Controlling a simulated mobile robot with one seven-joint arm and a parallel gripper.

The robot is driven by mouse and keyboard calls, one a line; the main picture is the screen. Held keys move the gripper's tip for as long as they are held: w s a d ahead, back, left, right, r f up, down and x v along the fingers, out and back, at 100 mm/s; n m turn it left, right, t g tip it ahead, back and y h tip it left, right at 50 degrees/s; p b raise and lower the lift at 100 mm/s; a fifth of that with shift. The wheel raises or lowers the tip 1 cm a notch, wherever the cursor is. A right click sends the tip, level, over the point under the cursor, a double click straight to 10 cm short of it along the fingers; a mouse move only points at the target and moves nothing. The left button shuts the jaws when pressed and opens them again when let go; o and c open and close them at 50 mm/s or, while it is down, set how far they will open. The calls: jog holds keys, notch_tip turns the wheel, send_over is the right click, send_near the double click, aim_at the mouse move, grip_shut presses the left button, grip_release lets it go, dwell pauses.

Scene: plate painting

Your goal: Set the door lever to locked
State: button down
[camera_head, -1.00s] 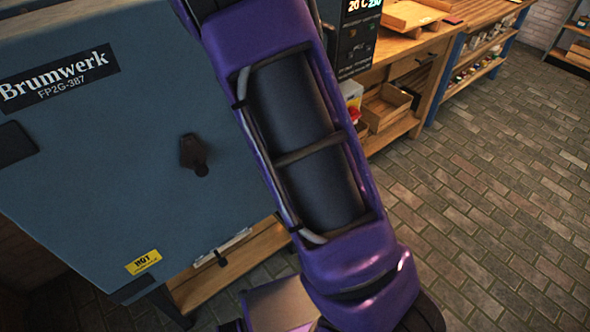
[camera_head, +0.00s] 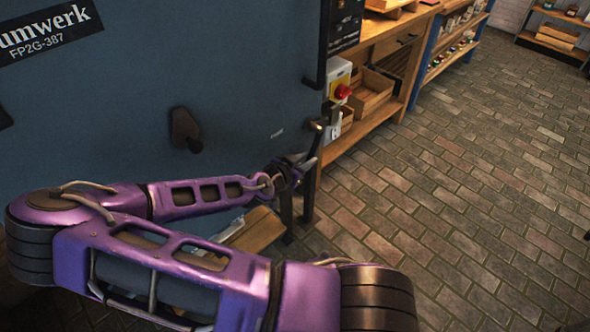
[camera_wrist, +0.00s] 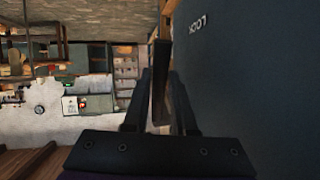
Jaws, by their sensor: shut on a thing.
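The door (camera_head: 240,80) is a large blue-grey panel and looks shut. The door lever (camera_wrist: 161,75) is a dark, narrow bar at the door's right edge. In the head view the lever's end (camera_head: 318,127) shows as a small brownish tip. My gripper (camera_head: 308,155) reaches this edge from the lower left and is shut on the lever. The fingers partly hide the lever's lower part, so its exact setting is hard to tell.
A dark knob-like fitting (camera_head: 185,130) sticks out from the middle of the door. A box with a red button (camera_head: 342,91) is just right of the lever. A wooden workbench (camera_head: 385,70) stands behind. The brick floor (camera_head: 460,210) at right is clear.

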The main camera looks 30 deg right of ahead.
jog(key=shift+w+d+f+t+h+b, duration=0.25)
jog(key=shift+d+f+t+h+b, duration=0.35)
jog(key=shift+h, duration=0.4)
jog(key=shift+w+d+f+n+t+h, duration=0.15)
jog(key=shift+d+n+t+h, duration=0.05)
jog(key=shift+d+h, duration=0.3)
jog(key=shift+w+d+f+n+t+h, duration=0.1)
jog(key=shift+d+f+n+t+h, duration=0.1)
jog(key=shift+d+h, duration=0.3)
jog(key=c, duration=0.7)
grip_release()
jog(key=b+v, duration=0.1)
jog(key=v, duration=1.6)
jog(key=shift+a+f, duration=0.1)
jog(key=shift+a, duration=0.1)
